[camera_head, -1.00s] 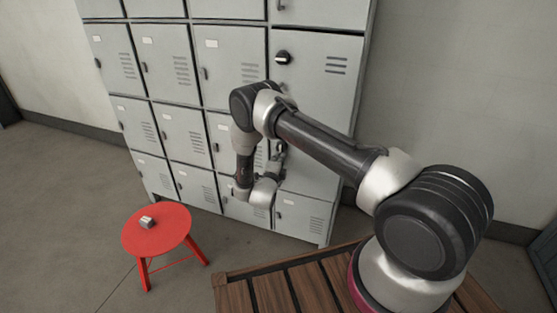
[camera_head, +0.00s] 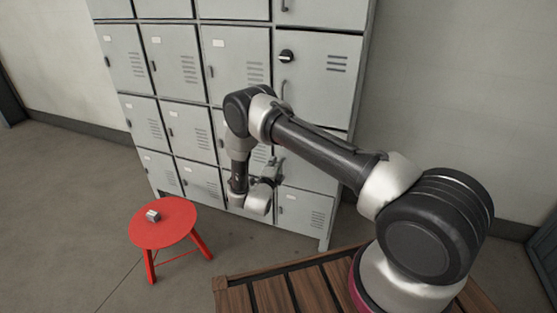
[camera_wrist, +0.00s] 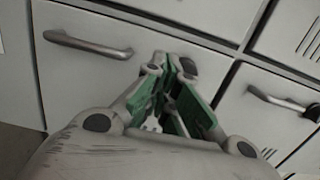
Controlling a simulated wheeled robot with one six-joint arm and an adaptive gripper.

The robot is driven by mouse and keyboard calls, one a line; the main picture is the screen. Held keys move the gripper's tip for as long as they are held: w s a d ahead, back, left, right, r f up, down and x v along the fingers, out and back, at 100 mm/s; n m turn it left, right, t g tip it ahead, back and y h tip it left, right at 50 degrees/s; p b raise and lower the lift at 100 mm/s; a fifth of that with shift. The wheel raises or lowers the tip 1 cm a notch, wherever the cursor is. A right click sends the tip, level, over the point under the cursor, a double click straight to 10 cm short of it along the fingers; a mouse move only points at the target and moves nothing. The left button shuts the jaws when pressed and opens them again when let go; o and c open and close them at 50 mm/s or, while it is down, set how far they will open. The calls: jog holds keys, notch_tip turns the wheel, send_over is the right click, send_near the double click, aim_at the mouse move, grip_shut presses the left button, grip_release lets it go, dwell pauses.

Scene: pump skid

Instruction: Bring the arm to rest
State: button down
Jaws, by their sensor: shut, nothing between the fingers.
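My arm reaches from the lower right over the wooden deck, bends at a high elbow and hangs down in front of the lockers in the head view. My gripper (camera_head: 272,172) is at the end of it, small and partly hidden by the wrist. In the wrist view my gripper (camera_wrist: 172,68) shows green-padded fingers with the tips together and nothing held. Behind the fingers is a pale locker door (camera_wrist: 85,85) with a bar handle; I cannot tell the exact gap to it.
The wooden slatted deck (camera_head: 290,290) is in front. Floor at far left is clear.

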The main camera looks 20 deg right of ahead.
jog(key=a+v, duration=0.1)
jog(key=v, duration=0.5)
jog(key=s+a+f+n+g+y, duration=0.2)
jog(key=f+n+g+y, duration=0.1)
jog(key=f+n, duration=0.3)
jog(key=s+a+f+n+g+y, duration=0.3)
jog(key=f+n+g, duration=0.1)
jog(key=f, duration=0.4)
jog(key=s+a+r+n+g+y, duration=0.2)
jog(key=s+a+r+n+g, duration=0.1)
jog(key=n, duration=0.1)
jog(key=s+d+r+n+g+y, duration=0.1)
jog(key=s+r+n+g, duration=0.25)
jog(key=r, duration=0.55)
jog(key=s+d+r+n+g+y, duration=0.15)
jog(key=s+r+n, duration=0.3)
jog(key=r, duration=0.45)
jog(key=s+d+r+t, duration=0.1)
jog(key=s+d+r, duration=0.6)
jog(key=r, duration=0.5)
jog(key=s+d+r+n+t+h, duration=0.1)
jog(key=s+d+r, duration=0.6)
jog(key=r, duration=0.5)
jog(key=s+d+r+t, duration=0.1)
jog(key=s+d+r, duration=0.7)
jog(key=s+r, duration=0.2)
jog(key=shift+r+n+t+h, duration=0.3)
jog(key=shift+r+n+h, duration=0.1)
jog(key=shift+r, duration=0.5)
